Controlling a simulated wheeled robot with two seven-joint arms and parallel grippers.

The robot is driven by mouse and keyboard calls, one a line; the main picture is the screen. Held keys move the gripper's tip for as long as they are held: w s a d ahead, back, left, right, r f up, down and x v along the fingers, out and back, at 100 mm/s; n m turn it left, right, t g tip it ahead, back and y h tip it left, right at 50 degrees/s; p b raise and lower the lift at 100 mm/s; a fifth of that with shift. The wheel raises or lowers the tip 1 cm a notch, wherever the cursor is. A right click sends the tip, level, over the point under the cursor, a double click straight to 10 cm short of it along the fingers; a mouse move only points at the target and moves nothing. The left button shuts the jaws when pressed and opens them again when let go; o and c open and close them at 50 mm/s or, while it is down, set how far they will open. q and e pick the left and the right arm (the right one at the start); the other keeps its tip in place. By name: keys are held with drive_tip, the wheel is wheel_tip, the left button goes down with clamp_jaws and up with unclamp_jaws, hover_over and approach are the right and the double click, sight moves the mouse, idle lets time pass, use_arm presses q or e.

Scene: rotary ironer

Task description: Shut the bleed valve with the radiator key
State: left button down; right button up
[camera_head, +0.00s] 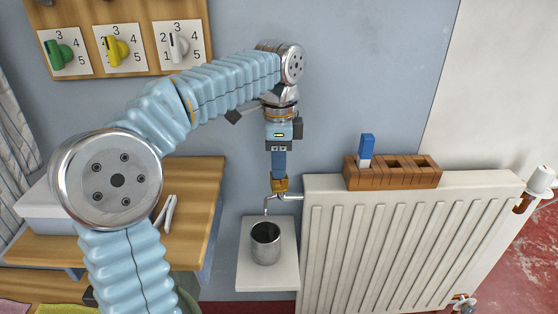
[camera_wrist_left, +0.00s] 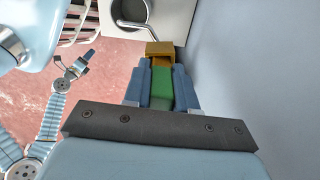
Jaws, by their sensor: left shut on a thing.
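My left gripper (camera_head: 279,163) points down above the end of the radiator's bleed valve (camera_head: 285,197). It is shut on the radiator key, whose brass socket (camera_head: 279,185) shows below the fingers. In the left wrist view the key's green handle (camera_wrist_left: 160,88) lies between the blue fingers, with the brass socket (camera_wrist_left: 159,48) beyond them. The socket is right at the valve and hides its top; I cannot tell how fully it is seated. A thin spout bends down from the valve over a metal cup (camera_head: 265,243). My right gripper (camera_wrist_left: 76,70) appears small in the left wrist view.
The white radiator (camera_head: 400,240) stands right of the cup. A wooden rack (camera_head: 408,178) on it holds a blue-handled piece (camera_head: 366,149). The cup stands on a white ledge (camera_head: 250,280). A wooden shelf (camera_head: 205,190) is at left, and a dial board (camera_head: 135,12) hangs above.

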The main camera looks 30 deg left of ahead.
use_arm(q)
drive_tip(key=shift+r+m+p, duration=0.15)
drive_tip(key=shift+m+p, duration=0.2)
drive_tip(key=shift+m, duration=0.45)
drive_tip(key=c, duration=0.8)
unclamp_jaws()
wheel_tip(320, 180, up, 12)
drive_tip(key=shift+w+f+p, duration=0.1)
drive_tip(key=shift+p, duration=0.7)
drive_tip(key=shift+r, duration=0.85)
